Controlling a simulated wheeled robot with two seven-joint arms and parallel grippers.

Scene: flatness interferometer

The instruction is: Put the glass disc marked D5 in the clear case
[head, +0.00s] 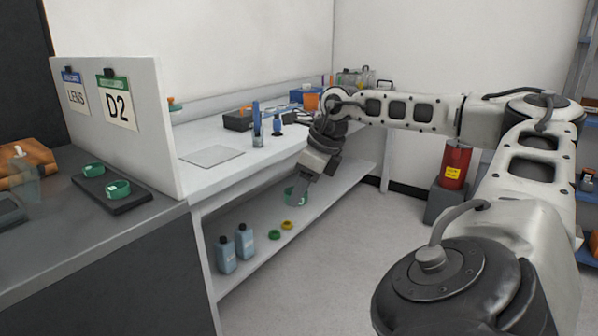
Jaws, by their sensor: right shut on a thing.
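My right gripper (299,187) reaches over the white bench's front edge, pointing down. It is shut on a green-rimmed glass disc (296,197), held in front of the lower shelf. The mark on this disc is too small to read, so I cannot tell whether it is D5. Two more green-rimmed discs (93,170) and (118,188) sit on a dark tray (132,204) on the left counter. My left gripper is out of view.
A white partition with signs LENS and D2 (117,103) divides the left counter from the bench (235,168). Bottles (226,255) and small rings are on the lower shelf. A red canister (455,165) stands right.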

